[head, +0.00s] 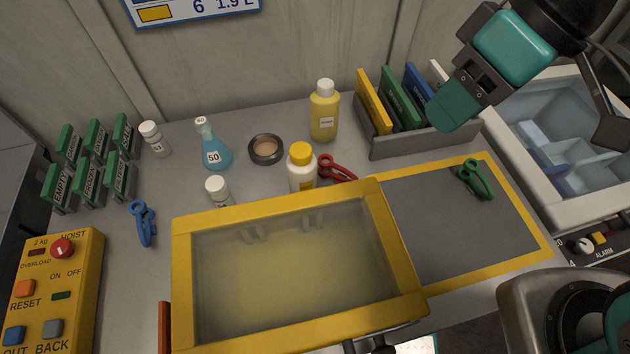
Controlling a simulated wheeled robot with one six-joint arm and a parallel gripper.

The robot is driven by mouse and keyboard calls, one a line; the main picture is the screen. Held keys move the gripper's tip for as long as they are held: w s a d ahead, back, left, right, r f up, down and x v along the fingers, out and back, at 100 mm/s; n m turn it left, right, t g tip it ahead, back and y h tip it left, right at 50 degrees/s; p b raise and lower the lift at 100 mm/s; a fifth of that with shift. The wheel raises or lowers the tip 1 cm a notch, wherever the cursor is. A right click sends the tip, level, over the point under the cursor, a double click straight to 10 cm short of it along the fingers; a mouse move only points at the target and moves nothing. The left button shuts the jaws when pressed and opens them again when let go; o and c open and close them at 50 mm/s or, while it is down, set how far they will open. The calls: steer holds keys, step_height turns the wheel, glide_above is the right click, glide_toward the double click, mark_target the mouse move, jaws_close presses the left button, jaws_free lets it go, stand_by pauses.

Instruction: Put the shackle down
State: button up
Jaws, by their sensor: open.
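Three shackles are in the head view. A green shackle (476,180) lies on the grey mat with a yellow border (440,235), near its far right corner. A red shackle (338,169) lies behind the yellow-framed clear panel, beside the white bottle with a yellow cap. A blue shackle (143,222) lies on the bench at the left. My gripper (532,122) is at the upper right, above the bench and apart from the green shackle. Its jaws are open, with nothing seen between them.
A yellow-framed clear panel (182,285) fills the front middle. Bottles, a blue flask (214,150) and a tape roll (266,149) stand behind it. A grey rack (420,140) with coloured folders is at the back; a pale bin (590,205) is right. A yellow hoist box (75,285) is left.

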steer(key=w+a+f+n+b, duration=0.2)
steer(key=w+f+b, duration=0.1)
steer(key=w+f, duration=0.35)
steer(key=w+a+f+n+b, duration=0.1)
steer(key=w+a+f+b, duration=0.1)
steer(key=w+f, duration=0.4)
steer(key=p, duration=0.1)
glide_toward(337, 166)
steer(key=shift+y, duration=0.3)
steer(key=x, duration=0.4)
steer(key=shift+w+f, duration=0.1)
steer(key=shift+f, duration=0.35)
steer(key=shift+p+x, duration=0.65)
steer(key=shift+x, duration=2.25)
steer(key=shift+d, duration=0.15)
jaws_close()
